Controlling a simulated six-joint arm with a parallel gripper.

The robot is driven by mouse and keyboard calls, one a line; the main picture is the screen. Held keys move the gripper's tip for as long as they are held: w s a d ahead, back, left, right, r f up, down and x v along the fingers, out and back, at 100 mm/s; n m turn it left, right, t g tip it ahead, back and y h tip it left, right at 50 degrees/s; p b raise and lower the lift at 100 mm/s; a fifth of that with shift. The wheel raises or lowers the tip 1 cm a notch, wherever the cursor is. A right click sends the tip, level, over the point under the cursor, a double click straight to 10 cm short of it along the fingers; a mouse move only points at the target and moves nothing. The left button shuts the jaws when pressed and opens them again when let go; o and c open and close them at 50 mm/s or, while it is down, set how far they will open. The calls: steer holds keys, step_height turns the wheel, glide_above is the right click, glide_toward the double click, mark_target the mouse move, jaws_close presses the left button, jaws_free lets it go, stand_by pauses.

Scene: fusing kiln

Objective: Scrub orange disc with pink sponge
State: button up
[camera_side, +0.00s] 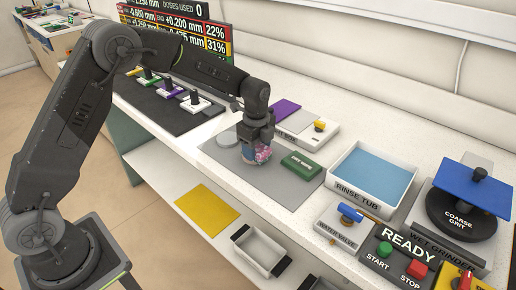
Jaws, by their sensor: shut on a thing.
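My gripper (257,138) points down over the grey mat (285,193) on the bench. It is shut on the pink sponge (263,155), which shows at its fingertips low over the mat. A small bluish thing (248,154) shows beside the sponge, under the gripper; I cannot tell what it is. I see no orange disc; the gripper and sponge hide part of the mat. Whether the sponge touches anything below is unclear.
A grey round piece (229,138) and a green block (302,165) lie on the mat. The rinse tub (334,183) and wet grinder (438,238) stand to the right. A white tray (236,255) sits lower in front. The mat's front is clear.

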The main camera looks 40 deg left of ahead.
steer(key=shift+a, duration=1.5)
steer(key=shift+d, duration=2.15)
steer(key=shift+a, duration=2.15)
steer(key=shift+r, duration=3.55)
